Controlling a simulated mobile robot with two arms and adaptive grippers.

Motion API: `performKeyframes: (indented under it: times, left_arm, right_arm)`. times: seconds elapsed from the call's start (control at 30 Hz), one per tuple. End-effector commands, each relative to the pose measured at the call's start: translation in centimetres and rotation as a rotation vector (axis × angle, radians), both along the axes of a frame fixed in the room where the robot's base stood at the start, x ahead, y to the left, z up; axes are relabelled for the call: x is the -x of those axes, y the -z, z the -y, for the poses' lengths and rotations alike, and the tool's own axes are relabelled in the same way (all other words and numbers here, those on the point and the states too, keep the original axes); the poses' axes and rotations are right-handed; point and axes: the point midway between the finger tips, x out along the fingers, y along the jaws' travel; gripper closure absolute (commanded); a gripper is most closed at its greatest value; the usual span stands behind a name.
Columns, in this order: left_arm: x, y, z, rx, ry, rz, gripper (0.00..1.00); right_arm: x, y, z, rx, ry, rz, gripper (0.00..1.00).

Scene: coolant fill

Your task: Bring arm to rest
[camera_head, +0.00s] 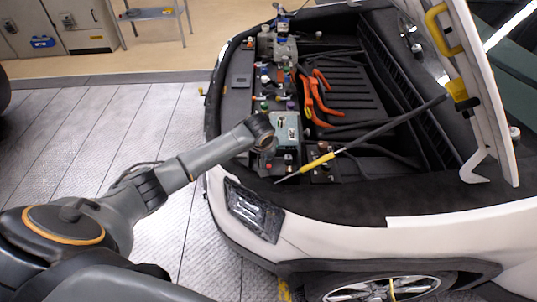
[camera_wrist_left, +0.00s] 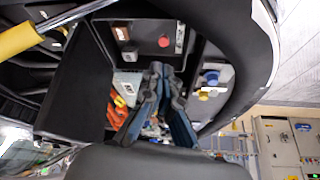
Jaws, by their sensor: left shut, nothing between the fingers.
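My left arm (camera_head: 180,172) reaches in from the left over the near-left edge of the car's open front bay. My left gripper (camera_head: 268,148) is at its end, above the row of small parts, and looks small and dark there. In the left wrist view, the left gripper (camera_wrist_left: 163,72) has its two fingers together with nothing between them. A red cap (camera_wrist_left: 163,41) and a blue cap (camera_wrist_left: 210,77) lie beyond the fingers. Whether the fingers touch anything below cannot be told. My right gripper is not in view.
The raised hood (camera_head: 480,90) stands at the right. A yellow-handled rod (camera_head: 318,163) crosses the bay close to the gripper. Orange cables (camera_head: 313,95) lie behind it. The white bumper (camera_head: 330,236) and headlight (camera_head: 254,210) are in front. The floor (camera_head: 70,140) at left is clear.

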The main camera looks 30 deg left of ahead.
Motion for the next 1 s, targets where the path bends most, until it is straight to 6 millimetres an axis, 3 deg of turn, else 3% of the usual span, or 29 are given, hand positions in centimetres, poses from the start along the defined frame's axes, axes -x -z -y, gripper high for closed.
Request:
performKeyframes:
  times: [0.47,0.6,0.67,0.77,0.9,1.0]
  left_arm:
    - [0.0,0.0,0.0,0.0,0.0,0.0,1.0]
    - [1.0,0.8,1.4,0.006,0.032,-0.011,1.0]
    - [2.3,1.6,3.2,0.012,0.074,-0.024,1.0]
    - [5.9,3.3,7.4,0.03,0.175,-0.049,1.0]
    - [12.1,4.2,12.6,0.055,0.306,-0.067,1.0]
    - [16.3,4.0,14.9,0.068,0.369,-0.072,1.0]
  right_arm:
    - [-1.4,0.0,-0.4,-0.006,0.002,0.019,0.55]
    - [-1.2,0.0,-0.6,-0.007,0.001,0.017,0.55]
    - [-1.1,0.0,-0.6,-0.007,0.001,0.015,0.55]
    - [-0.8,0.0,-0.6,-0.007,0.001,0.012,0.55]
    - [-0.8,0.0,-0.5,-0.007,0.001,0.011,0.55]
    - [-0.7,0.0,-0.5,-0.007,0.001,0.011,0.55]
